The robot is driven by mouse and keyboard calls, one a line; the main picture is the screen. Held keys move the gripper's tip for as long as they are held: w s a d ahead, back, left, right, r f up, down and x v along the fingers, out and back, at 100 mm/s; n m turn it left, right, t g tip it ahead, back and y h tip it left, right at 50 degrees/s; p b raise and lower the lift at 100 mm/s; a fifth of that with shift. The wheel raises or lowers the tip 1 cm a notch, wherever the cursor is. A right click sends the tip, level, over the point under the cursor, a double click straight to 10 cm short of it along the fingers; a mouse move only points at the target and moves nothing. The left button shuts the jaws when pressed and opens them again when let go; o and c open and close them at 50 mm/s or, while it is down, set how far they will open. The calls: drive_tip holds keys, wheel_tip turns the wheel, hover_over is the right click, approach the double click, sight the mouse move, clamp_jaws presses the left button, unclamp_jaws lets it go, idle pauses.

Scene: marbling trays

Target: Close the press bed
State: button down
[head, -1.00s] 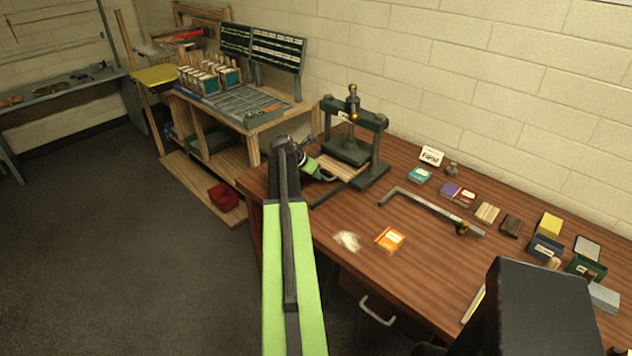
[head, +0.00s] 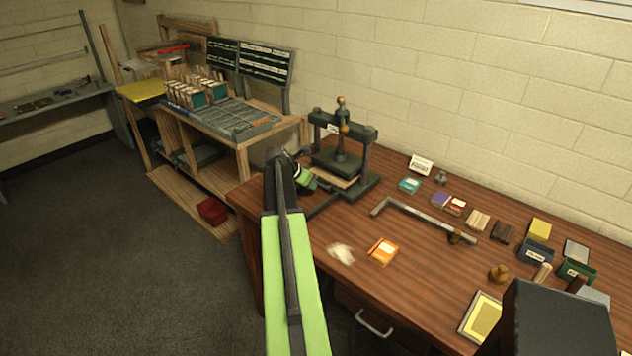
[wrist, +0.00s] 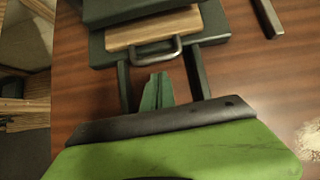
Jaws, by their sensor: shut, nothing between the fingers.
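The dark green press (head: 342,150) stands at the back left of the wooden table. Its wooden bed (head: 340,182) lies low between the posts, mostly under the upper plate. In the wrist view the bed's front strip (wrist: 150,30) shows beyond a grey handle (wrist: 158,52), and the upper plate hides its rear. Two dark rails (wrist: 196,75) run from the press toward me. My gripper (wrist: 160,78) is shut and empty, between the rails, its tips just in front of the handle. Whether they touch it I cannot tell. In the head view my arm partly hides the gripper (head: 320,184).
A grey L-shaped bar (head: 425,217) lies right of the press. Small boxes line the table's right side.

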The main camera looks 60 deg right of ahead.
drive_tip(key=p+v, duration=0.7)
drive_tip(key=v, duration=0.3)
drive_tip(key=shift+a+r+p, duration=0.15)
drive_tip(key=shift+a+p, duration=0.15)
drive_tip(key=shift+a, duration=0.15)
